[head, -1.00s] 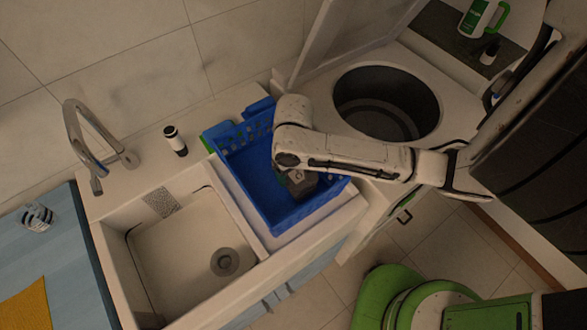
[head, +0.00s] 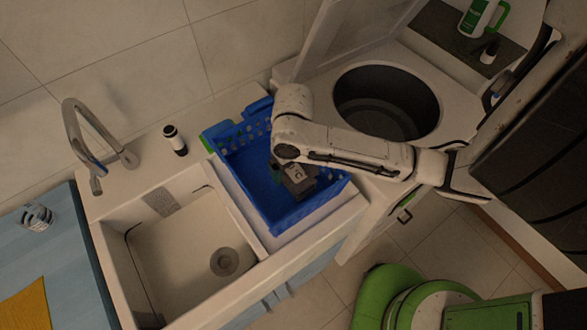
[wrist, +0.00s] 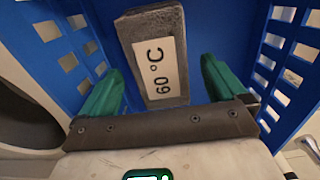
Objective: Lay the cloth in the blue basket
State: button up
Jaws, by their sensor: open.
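The blue basket (head: 262,187) stands on the counter to the right of the sink, and its walls (wrist: 40,45) fill much of the wrist view. A flat orange-yellow cloth (head: 25,306) lies on the blue cabinet top at the far left, cut off by the picture edge. My gripper (head: 279,168) is over or inside the basket, pointing down. In the wrist view its green fingers (wrist: 160,75) are spread apart. A grey block (wrist: 158,60) with a pale label reading 60 °C shows between and beyond them; contact cannot be told.
The empty sink (head: 190,245) and the tap (head: 82,140) are left of the basket. A dark-topped bottle (head: 175,140) stands behind the sink. A round dark basin (head: 385,105) with a raised lid is at right. A striped cup (head: 37,216) stands on the blue cabinet.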

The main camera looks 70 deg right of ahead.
aim_at(294, 169)
notch_tip(294, 169, up, 10)
dwell(0.4)
jog(key=shift+f, duration=0.15)
